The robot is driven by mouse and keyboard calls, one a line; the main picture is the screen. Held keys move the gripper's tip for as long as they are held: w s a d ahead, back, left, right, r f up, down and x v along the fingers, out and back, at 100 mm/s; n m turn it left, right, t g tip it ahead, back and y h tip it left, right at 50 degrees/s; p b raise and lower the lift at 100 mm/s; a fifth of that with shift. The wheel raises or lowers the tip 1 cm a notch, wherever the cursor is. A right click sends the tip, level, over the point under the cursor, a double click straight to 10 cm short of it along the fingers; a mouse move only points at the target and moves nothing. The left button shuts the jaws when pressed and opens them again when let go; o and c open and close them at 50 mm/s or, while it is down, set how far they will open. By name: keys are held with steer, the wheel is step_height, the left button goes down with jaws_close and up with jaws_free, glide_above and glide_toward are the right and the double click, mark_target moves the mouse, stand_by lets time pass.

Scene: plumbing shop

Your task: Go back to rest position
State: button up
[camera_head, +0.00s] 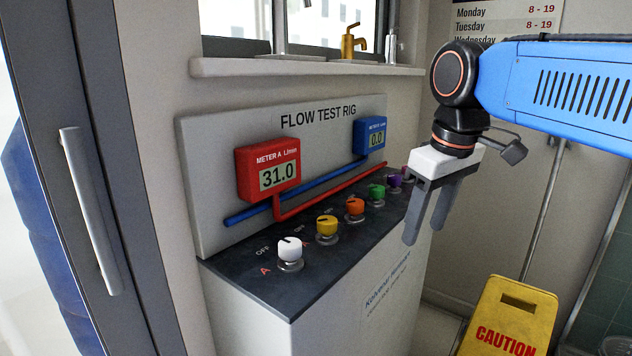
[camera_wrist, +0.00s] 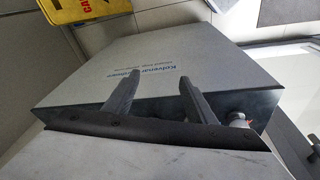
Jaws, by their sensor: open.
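My gripper (camera_head: 428,218) is open and empty, with its fingers pointing down beside the right end of the flow test rig's cabinet. In the wrist view its two grey fingers (camera_wrist: 160,92) stand apart in front of the cabinet (camera_wrist: 150,65), with nothing between them. The flow test rig (camera_head: 235,140) has a red meter (camera_head: 267,170) reading 31.0 and a blue meter (camera_head: 370,136) reading 0.0. A row of knobs runs along its dark top: white (camera_head: 290,249), yellow (camera_head: 326,226), orange (camera_head: 355,207), green (camera_head: 377,192) and purple (camera_head: 394,181). My fingers hide part of the area behind them.
A yellow caution sign (camera_head: 508,315) stands on the floor at the lower right. A door with a long handle (camera_head: 90,210) is at the left. A window sill (camera_head: 300,67) with taps runs above the rig. An opening-hours notice (camera_head: 505,18) hangs behind my arm.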

steer(key=s+d+f+m, duration=0.2)
steer(key=s+d+f, duration=0.1)
steer(key=f, duration=0.4)
steer(key=s+d+f+m+t, duration=0.1)
steer(key=s+d+f+m, duration=0.1)
steer(key=s+f, duration=0.3)
steer(key=s+d+f+m+t, duration=0.1)
steer(key=s+d+f, duration=0.3)
steer(key=f, duration=0.6)
steer(key=shift+s+d+m+h, duration=0.3)
steer(key=shift+m, duration=0.4)
